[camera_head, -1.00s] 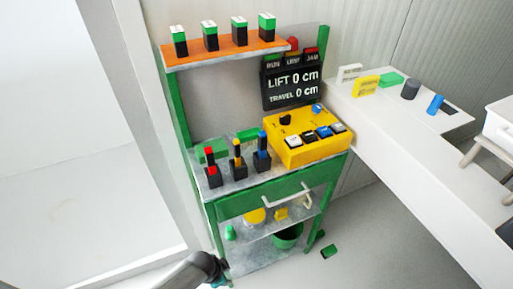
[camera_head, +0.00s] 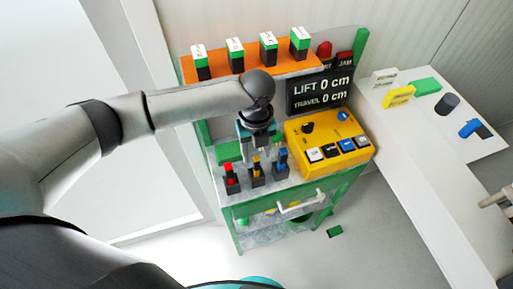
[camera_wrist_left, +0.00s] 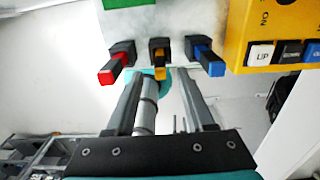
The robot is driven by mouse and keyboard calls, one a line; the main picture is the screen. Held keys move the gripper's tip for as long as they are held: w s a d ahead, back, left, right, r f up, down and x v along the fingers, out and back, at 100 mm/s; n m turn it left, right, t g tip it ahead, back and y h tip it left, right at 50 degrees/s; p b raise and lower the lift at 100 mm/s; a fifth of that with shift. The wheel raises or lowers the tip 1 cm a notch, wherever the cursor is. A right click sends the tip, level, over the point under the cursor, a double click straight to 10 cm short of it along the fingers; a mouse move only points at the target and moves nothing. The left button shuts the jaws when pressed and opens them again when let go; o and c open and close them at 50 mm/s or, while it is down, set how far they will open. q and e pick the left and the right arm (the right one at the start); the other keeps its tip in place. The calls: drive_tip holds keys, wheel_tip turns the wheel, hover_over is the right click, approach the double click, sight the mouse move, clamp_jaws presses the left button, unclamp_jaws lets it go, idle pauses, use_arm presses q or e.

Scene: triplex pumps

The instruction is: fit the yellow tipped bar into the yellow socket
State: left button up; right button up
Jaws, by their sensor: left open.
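A yellow-marked piece (camera_head: 256,164) stands in a dark block on the green bench's grey top, between a red-tipped piece (camera_head: 229,170) and a blue-tipped piece (camera_head: 281,158). In the left wrist view the yellow part (camera_wrist_left: 160,72) sticks out of its dark block (camera_wrist_left: 158,46). I cannot tell bar from socket there. My left gripper (camera_head: 262,152) is over this row, close to the yellow piece. In the left wrist view its fingers (camera_wrist_left: 160,84) are apart, with the yellow part beyond and between them, and nothing is held. My right gripper does not show.
A yellow button box (camera_head: 325,150) stands right of the row. An orange shelf (camera_head: 250,76) with several green-and-black blocks is above. A display (camera_head: 318,92) reads lift and travel 0 cm. A white table (camera_head: 410,170) is at right.

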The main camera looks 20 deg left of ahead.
sight(256, 166)
use_arm(q)
drive_tip(key=shift+f, duration=0.9)
drive_tip(key=shift+s+f, duration=0.1)
drive_tip(key=shift+f, duration=0.25)
wheel_tip(256, 166, down, 4)
drive_tip(key=shift+f, duration=0.4)
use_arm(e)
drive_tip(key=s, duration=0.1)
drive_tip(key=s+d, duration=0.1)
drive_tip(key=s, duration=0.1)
use_arm(q)
clamp_jaws()
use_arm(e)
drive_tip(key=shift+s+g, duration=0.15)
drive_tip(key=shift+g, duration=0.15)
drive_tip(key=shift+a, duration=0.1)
